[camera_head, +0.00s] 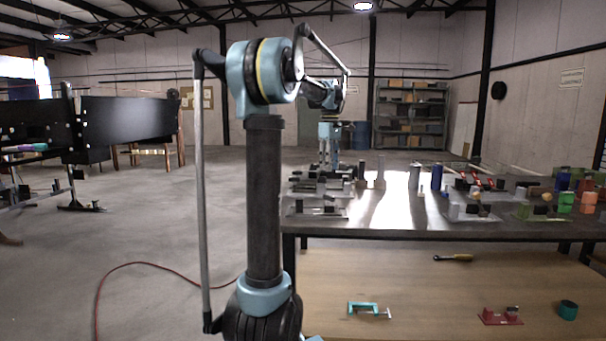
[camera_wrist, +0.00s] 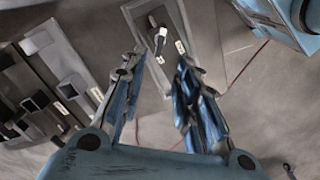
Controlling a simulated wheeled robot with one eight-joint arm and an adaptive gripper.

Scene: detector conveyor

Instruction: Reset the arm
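My arm rises in the middle of the head view and bends over toward the left end of the table (camera_head: 400,232). My gripper (camera_head: 329,164) points down there, over or close to several grey devices (camera_head: 318,209); the exact height is unclear. In the wrist view my gripper (camera_wrist: 158,68) has its two blue fingers well apart, with nothing between them. Beyond the fingertips lies a grey plate with a small black and white switch-like part (camera_wrist: 160,40).
The table holds a blue cylinder (camera_head: 436,178), a light cylinder (camera_head: 414,177), and green and orange blocks at right. On the lower shelf lie a teal clamp (camera_head: 364,309), a red tool (camera_head: 500,316) and a teal ring (camera_head: 567,310). Open floor lies left, with a red cable (camera_head: 130,265).

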